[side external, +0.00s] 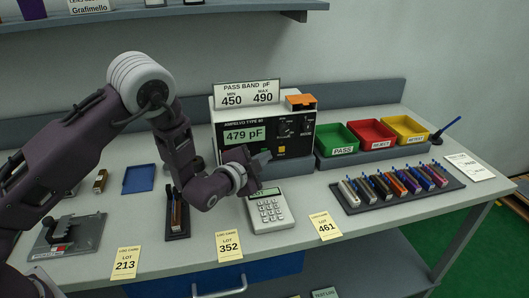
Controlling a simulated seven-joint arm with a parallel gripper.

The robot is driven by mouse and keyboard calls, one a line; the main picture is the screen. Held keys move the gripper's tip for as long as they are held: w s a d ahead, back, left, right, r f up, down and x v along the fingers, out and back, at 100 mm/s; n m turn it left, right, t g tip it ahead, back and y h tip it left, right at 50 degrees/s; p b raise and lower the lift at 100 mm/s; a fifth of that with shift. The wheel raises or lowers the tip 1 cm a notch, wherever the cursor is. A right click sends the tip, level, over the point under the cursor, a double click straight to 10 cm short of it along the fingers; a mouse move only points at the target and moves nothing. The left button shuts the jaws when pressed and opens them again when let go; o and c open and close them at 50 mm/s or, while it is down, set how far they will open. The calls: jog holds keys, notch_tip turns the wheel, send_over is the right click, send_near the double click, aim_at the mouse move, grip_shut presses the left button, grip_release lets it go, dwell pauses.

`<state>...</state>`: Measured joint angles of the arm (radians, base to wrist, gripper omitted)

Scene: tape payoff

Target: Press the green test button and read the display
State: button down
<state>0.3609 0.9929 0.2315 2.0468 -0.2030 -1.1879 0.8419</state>
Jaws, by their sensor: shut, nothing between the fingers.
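The tester (263,118) is a black-faced box standing at the back middle of the bench. Its lit green display (245,135) reads 479 pF. My gripper (265,158) is shut and empty, with its tips at the lower front of the tester. I cannot tell whether the tips touch the panel. I do not see the green test button; the gripper covers part of the lower panel.
A sign (247,94) on the tester gives pass band 450 to 490 pF. Green (336,139), red and yellow bins stand right. A calculator (268,211) lies below my gripper. A dark tray (415,197) holds several parts. Lot cards line the front edge.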

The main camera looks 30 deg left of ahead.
jog(key=shift+s+d, duration=0.5)
jog(key=shift+s, duration=0.05)
jog(key=shift+s+d, duration=1.75)
